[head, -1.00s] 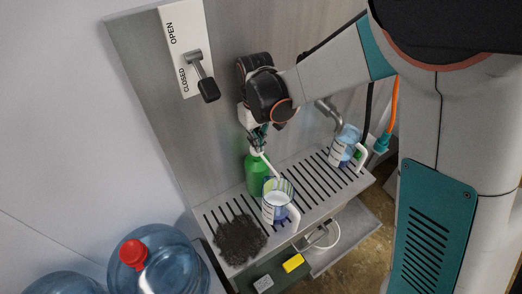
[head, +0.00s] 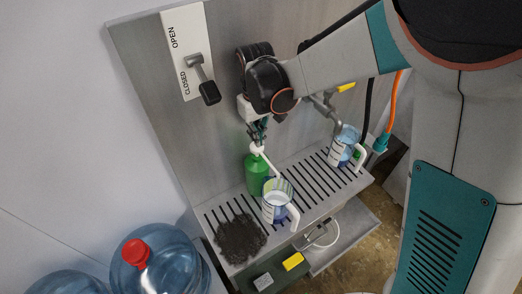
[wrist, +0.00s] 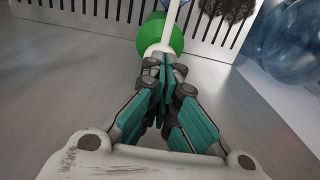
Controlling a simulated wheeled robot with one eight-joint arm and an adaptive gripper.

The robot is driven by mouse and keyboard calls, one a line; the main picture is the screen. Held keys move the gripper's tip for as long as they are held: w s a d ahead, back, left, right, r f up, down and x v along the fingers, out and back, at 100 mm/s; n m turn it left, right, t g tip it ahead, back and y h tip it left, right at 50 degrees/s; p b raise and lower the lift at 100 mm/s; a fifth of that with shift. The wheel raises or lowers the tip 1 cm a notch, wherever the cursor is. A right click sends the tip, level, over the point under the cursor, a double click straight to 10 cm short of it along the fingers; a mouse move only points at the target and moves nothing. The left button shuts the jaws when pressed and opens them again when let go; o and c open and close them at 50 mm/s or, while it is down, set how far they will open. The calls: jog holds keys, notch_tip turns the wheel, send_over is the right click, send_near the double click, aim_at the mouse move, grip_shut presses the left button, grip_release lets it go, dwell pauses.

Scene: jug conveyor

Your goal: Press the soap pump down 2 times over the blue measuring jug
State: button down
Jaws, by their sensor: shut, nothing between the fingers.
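A green soap bottle (head: 257,177) stands upright on the slotted rack; its white pump (head: 256,149) has a long spout sloping over the near jug. That jug (head: 273,211), clear with a white handle and blue and green markings, stands just in front of the bottle. A second, bluish jug (head: 343,148) stands farther right below a metal tap. My gripper (head: 258,139) is shut and empty, pointing down just above the pump head. In the wrist view its fingertips (wrist: 166,62) overlap the white pump head (wrist: 153,52) above the green bottle (wrist: 160,28); contact cannot be told.
A dark bristly patch (head: 240,239) lies on the rack (head: 309,214) left of the near jug. A lever (head: 201,80) is on the wall panel. A large water bottle (head: 160,262) with a red cap is at lower left. An orange cable (head: 393,100) hangs at right.

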jog(key=shift+r+p, duration=1.35)
jog(key=shift+r, duration=1.2)
